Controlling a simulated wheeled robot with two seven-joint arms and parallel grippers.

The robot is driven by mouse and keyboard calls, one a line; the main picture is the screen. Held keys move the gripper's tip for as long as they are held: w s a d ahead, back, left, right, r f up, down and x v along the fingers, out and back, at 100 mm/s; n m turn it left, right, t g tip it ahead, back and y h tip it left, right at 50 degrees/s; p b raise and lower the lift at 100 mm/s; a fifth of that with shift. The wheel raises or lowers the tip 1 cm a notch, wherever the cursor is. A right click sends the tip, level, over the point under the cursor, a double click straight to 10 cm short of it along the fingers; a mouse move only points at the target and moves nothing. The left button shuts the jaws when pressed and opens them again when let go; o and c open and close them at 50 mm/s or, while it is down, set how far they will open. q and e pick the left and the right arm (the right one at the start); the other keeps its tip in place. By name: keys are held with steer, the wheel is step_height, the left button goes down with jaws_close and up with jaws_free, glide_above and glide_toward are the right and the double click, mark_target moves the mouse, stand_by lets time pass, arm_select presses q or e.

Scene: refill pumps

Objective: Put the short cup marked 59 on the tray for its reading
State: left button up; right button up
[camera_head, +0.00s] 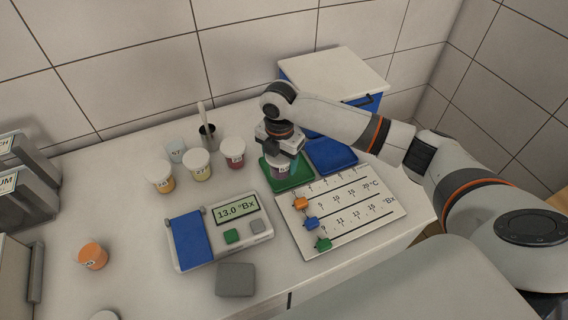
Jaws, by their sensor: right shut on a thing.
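My right gripper (281,157) points down over the green tray (291,184) and is shut on a small cup (280,173) with a white upper part and dark pinkish contents. The cup is at or just above the tray; I cannot tell if it touches. Its marking is hidden or too small to read, so I cannot confirm 59. A blue tray (333,156) lies beside the green one, to the right. My left gripper is not in view.
Several cups stand left: clear (175,151), yellow (197,167), dark red (232,154), orange (161,180). A short orange cup (93,256) stands front left. A meter (238,209) reads 13.0 °Bx. A scale board (354,211) with coloured sliders lies front right. A grey block (236,280) lies in front.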

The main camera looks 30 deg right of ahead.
mark_target(281, 169)
step_height(281, 169, down, 4)
steer(key=shift+d+p, duration=0.15)
steer(key=shift+p, duration=0.25)
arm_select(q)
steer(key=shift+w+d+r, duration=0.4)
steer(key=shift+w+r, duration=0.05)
arm_select(e)
steer(key=shift+f, duration=0.2)
steer(key=o, duration=1)
steer(key=shift+o, duration=0.2)
step_height(281, 169, up, 12)
steer(key=shift+r+b, duration=0.15)
steer(key=shift+b, duration=0.8)
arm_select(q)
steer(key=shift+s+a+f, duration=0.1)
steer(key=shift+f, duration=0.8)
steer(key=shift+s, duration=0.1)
